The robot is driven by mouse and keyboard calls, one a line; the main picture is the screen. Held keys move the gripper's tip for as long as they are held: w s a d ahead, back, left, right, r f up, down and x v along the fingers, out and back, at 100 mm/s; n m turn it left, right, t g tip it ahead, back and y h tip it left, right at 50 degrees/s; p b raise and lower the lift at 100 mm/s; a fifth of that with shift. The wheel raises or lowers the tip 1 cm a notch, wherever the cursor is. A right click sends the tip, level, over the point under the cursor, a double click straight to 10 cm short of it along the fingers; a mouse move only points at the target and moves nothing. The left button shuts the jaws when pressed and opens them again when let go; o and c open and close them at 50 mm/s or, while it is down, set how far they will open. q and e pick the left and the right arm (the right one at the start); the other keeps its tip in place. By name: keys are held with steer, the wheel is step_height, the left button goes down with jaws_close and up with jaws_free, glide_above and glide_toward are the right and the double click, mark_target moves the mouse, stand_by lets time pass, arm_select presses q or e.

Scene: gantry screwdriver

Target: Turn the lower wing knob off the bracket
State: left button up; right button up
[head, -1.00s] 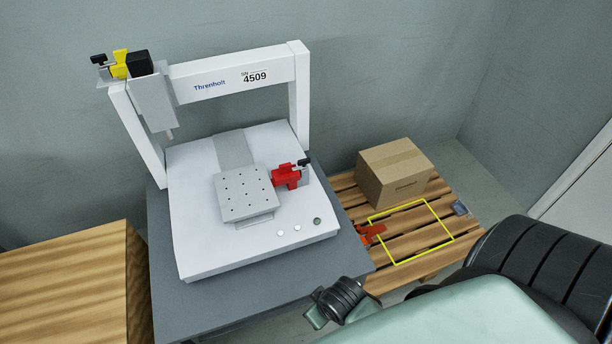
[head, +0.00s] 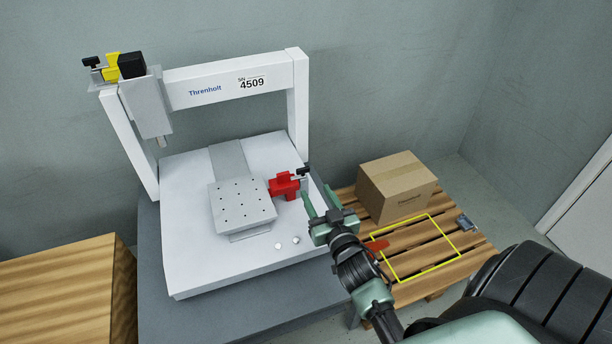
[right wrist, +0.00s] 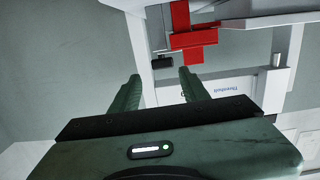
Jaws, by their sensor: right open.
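The lower wing knob (head: 304,170) is black and sits at the right end of the red bracket (head: 284,186), beside the plate of the white gantry machine. My right gripper (head: 319,193) is just in front of the knob, fingers apart and empty. In the right wrist view the black knob (right wrist: 162,62) shows beyond the gap between the two green fingertips (right wrist: 159,76), close to the red bracket (right wrist: 190,40). The knob appears apart from both fingers. My left gripper is out of view.
A yellow bracket (head: 112,66) with another black knob (head: 91,62) is high on the gantry's left. A cardboard box (head: 397,190) stands on the wooden pallet (head: 462,246) at right, beside a yellow outlined area (head: 418,247). An orange-red piece (head: 377,245) lies by the outline's left edge.

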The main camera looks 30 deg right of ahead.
mark_target(304, 171)
steer(key=shift+w+r, duration=0.15)
steer(key=shift+w, duration=0.1)
steer(key=shift+t+y, duration=0.3)
steer(key=b+x, duration=0.1)
steer(key=x, duration=0.6)
steer(key=shift+w, duration=0.35)
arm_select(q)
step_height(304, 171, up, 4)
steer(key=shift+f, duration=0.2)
arm_select(e)
steer(key=shift+c, duration=0.3)
jaws_close()
